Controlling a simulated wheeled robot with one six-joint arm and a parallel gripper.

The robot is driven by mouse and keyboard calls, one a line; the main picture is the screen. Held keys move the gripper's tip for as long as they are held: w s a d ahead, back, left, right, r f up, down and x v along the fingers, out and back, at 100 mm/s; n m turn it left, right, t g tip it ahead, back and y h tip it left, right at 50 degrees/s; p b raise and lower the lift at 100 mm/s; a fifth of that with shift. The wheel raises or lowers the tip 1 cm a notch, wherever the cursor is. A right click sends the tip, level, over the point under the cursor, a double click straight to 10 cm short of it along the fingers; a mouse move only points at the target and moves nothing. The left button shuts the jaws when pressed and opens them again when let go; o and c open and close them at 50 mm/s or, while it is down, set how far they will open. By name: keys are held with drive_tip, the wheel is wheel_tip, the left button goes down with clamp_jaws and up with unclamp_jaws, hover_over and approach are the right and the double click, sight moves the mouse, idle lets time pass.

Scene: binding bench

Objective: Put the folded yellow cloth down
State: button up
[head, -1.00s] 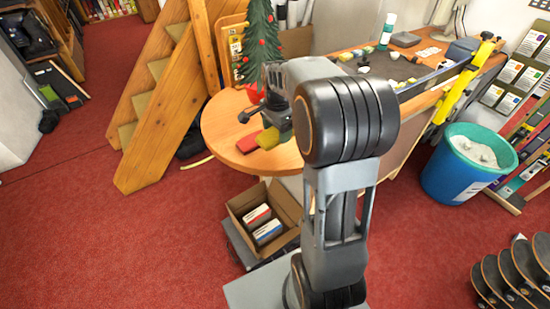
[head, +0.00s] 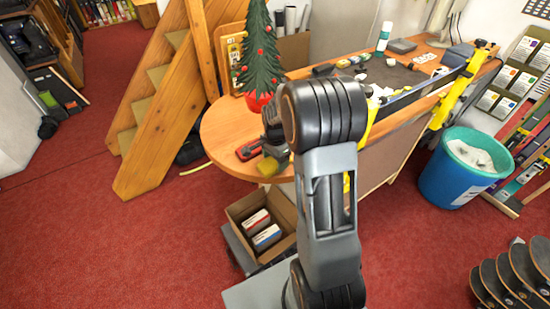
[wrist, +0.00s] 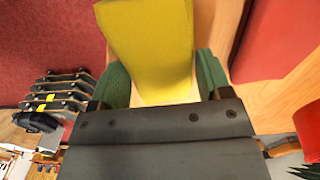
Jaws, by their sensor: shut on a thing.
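My gripper (wrist: 158,78) is shut on the folded yellow cloth (wrist: 152,38), which sticks out between its green fingers in the wrist view. In the head view the yellow cloth (head: 267,167) shows near the front edge of the round end of the wooden table (head: 222,130). The gripper body (head: 274,128) is above it, and my arm covers part of it. I cannot tell whether the cloth touches the tabletop.
A small Christmas tree (head: 261,55) stands behind. An open cardboard box (head: 240,212) is below the table. The table's left end is clear.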

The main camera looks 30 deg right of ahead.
drive_tip(key=o, duration=0.8)
drive_tip(key=shift+f, duration=0.1)
drive_tip(key=shift+o, duration=0.2)
drive_tip(key=shift+f, duration=0.15)
wheel_tip(320, 180, up, 12)
drive_tip(key=b, duration=0.2)
drive_tip(key=s+a+n+t, duration=0.2)
drive_tip(key=s+a+n, duration=0.3)
drive_tip(key=s+n, duration=0.2)
drive_tip(key=s+a+r+n+t, duration=0.1)
drive_tip(key=s+a+n+t, duration=0.1)
drive_tip(key=s+a+n, duration=0.3)
drive_tip(key=s+n, duration=0.3)
drive_tip(key=s, duration=0.1)
drive_tip(key=shift+s+a+r+n, duration=0.15)
drive_tip(key=shift+r+n, duration=0.1)
drive_tip(key=shift+n, duration=0.05)
drive_tip(key=shift+c, duration=0.2)
